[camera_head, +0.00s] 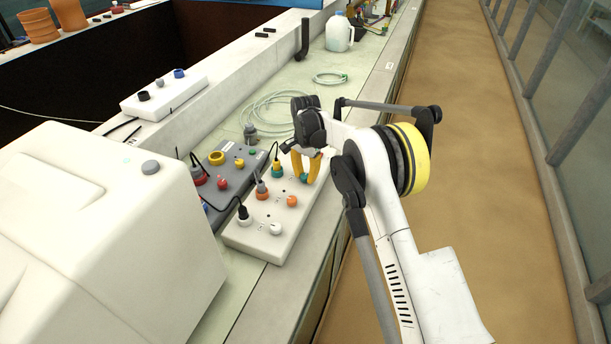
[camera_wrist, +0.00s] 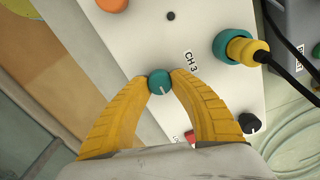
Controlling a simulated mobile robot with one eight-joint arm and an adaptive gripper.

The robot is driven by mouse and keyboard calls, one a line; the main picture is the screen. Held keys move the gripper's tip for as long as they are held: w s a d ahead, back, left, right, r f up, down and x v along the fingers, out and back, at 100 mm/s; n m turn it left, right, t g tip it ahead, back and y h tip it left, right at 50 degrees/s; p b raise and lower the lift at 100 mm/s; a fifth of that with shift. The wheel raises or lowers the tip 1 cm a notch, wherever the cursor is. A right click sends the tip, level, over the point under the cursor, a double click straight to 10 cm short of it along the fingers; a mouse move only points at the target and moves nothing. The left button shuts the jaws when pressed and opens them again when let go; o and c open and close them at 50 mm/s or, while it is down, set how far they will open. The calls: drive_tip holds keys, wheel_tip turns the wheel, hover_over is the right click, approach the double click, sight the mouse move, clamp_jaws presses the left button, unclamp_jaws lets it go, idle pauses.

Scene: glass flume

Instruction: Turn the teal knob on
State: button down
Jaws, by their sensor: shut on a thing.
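The teal knob (camera_wrist: 160,82) sits on a white panel box (camera_head: 257,243) by the label CH 3, with a white pointer line on its face. My gripper (camera_wrist: 160,80) has its two yellow fingers on either side of the knob, shut on it. In the head view my gripper (camera_head: 306,170) reaches down to the far right end of the white box, and the teal knob (camera_head: 303,177) shows between the fingers. A larger teal socket (camera_wrist: 230,46) with a yellow plug stands beside it in the wrist view.
The white box also carries an orange knob (camera_head: 292,201), a white knob (camera_head: 276,228) and cabled plugs. A dark grey box (camera_head: 228,181) with red and yellow knobs lies to its left. A coiled hose (camera_head: 268,112) lies behind. A large white machine (camera_head: 110,240) fills the left.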

sight(306, 175)
drive_tip(key=c, duration=1.1)
unclamp_jaws()
wheel_tip(306, 175, up, 12)
